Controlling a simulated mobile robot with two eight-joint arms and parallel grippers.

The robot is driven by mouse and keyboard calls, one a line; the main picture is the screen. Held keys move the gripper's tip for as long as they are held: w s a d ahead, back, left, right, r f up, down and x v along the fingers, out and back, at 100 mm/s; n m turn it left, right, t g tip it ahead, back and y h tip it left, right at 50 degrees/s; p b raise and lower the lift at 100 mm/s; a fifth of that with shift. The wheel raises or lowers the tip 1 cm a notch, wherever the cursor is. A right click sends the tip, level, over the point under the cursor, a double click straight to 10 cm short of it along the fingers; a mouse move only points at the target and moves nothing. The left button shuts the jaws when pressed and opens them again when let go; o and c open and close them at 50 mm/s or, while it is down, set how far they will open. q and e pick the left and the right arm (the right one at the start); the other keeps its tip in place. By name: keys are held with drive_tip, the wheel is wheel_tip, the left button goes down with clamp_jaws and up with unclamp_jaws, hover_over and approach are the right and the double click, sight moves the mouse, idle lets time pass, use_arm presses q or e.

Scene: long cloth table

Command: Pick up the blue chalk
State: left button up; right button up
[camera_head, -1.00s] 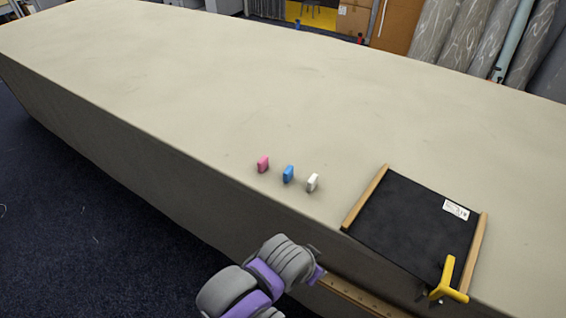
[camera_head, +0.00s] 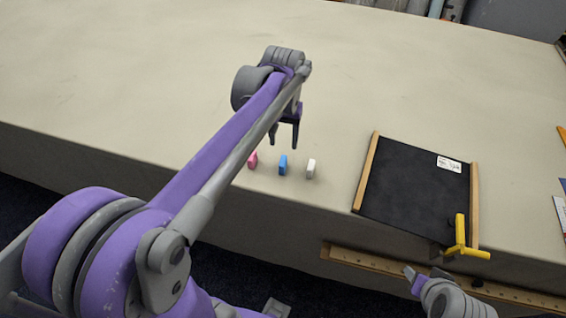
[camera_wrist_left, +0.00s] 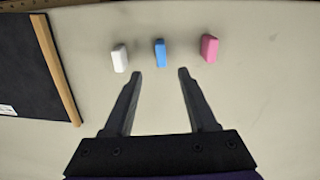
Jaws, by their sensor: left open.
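The blue chalk (camera_head: 283,165) stands on the table between the pink chalk (camera_head: 252,160) and the white chalk (camera_head: 311,169). In the left wrist view the blue chalk (camera_wrist_left: 160,53) lies ahead of the fingertips, roughly centred between them. My left gripper (camera_head: 284,146) is open and empty, above the table just behind the chalks. It also shows in the left wrist view (camera_wrist_left: 160,72). The right gripper (camera_head: 426,274) is low at the front of the table, near the ruler; I cannot tell whether it is open or shut.
A black board (camera_head: 415,188) with wooden side rails lies to the right of the chalks. A yellow clamp (camera_head: 461,240) sits at its front right corner. A wooden ruler (camera_head: 375,268) runs along the table's front side. The table behind the chalks is clear.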

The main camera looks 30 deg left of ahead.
sight(283, 161)
use_arm(q)
wheel_tip(283, 161, down, 10)
drive_tip(key=shift+f, duration=0.25)
drive_tip(key=shift+a, duration=0.1)
clamp_jaws()
idle(0.4)
